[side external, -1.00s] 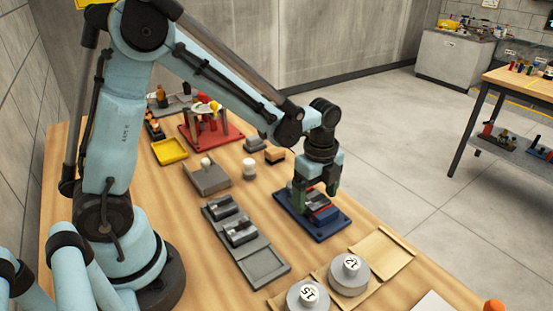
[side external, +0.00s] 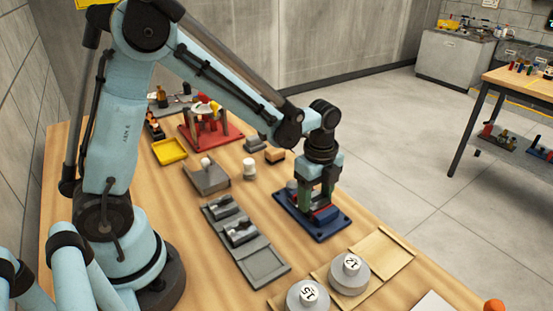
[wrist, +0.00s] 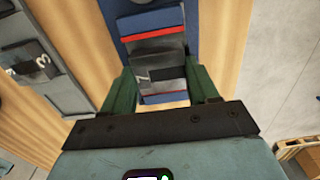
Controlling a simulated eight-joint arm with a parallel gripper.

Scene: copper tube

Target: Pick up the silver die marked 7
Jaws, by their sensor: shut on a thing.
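The silver die marked 7 (wrist: 160,76) is a grey metal block with a dark 7, seen in the wrist view between my fingers. My gripper (wrist: 162,84) is shut on it, one green finger on each side. In the side external view my gripper (side external: 315,198) points down over the blue fixture (side external: 338,229), and the die is mostly hidden there. I cannot tell whether the die is clear of the fixture.
A grey die rack (side external: 262,265) with marked dies stands to the left. Round weights marked 12 (side external: 349,277) and 15 (side external: 307,298) sit on wooden trays in front. A red stand (side external: 187,139) and yellow tray (side external: 169,152) are farther back.

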